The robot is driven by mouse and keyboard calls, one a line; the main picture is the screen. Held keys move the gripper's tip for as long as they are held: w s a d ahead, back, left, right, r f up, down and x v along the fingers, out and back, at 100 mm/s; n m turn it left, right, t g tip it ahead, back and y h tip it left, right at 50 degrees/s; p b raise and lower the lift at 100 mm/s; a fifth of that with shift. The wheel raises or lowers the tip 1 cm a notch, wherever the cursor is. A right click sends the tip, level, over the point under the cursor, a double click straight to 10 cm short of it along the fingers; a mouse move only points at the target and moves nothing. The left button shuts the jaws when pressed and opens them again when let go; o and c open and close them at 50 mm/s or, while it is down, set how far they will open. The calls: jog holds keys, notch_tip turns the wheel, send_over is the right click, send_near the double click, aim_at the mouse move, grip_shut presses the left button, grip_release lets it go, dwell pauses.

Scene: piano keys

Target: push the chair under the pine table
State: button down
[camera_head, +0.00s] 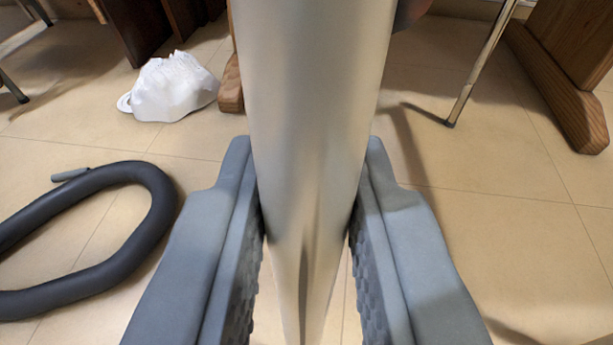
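A thick, shiny metal tube (315,70) fills the middle of the view. It looks like part of the chair's frame, but most of the chair is out of view. My gripper (308,150) has one grey finger on each side of the tube, and both fingers appear to press against it. A thin chrome leg (481,65) with a dark foot stands on the floor at right, likely the chair's. Wooden feet of the pine table (566,88) show at upper right and behind the tube at left (231,88). The tabletop is not in view.
A white crumpled bag (172,87) lies on the tiled floor at upper left. A dark grey hose-like loop (150,190) lies at left. Dark wooden furniture (142,28) stands behind the bag. The floor (500,240) at right is clear.

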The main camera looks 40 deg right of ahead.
jog(key=shift+w+d, duration=0.1)
jog(key=shift+d, duration=0.05)
jog(key=shift+w+d, duration=0.35)
jog(key=shift+d, duration=0.4)
jog(key=shift+w+d, duration=0.4)
jog(key=shift+d, duration=0.4)
jog(key=shift+w+d, duration=0.35)
jog(key=shift+d, duration=0.5)
jog(key=w+d, duration=0.4)
jog(key=d, duration=0.5)
jog(key=shift+w, duration=0.4)
jog(key=shift+d, duration=0.2)
jog(key=shift+w+d, duration=0.4)
jog(key=shift+d, duration=0.35)
jog(key=shift+w+d, duration=0.35)
jog(key=shift+d, duration=0.35)
jog(key=shift+w+d, duration=0.4)
jog(key=shift+d, duration=0.35)
jog(key=c, duration=1)
grip_release()
jog(key=shift+d, duration=0.1)
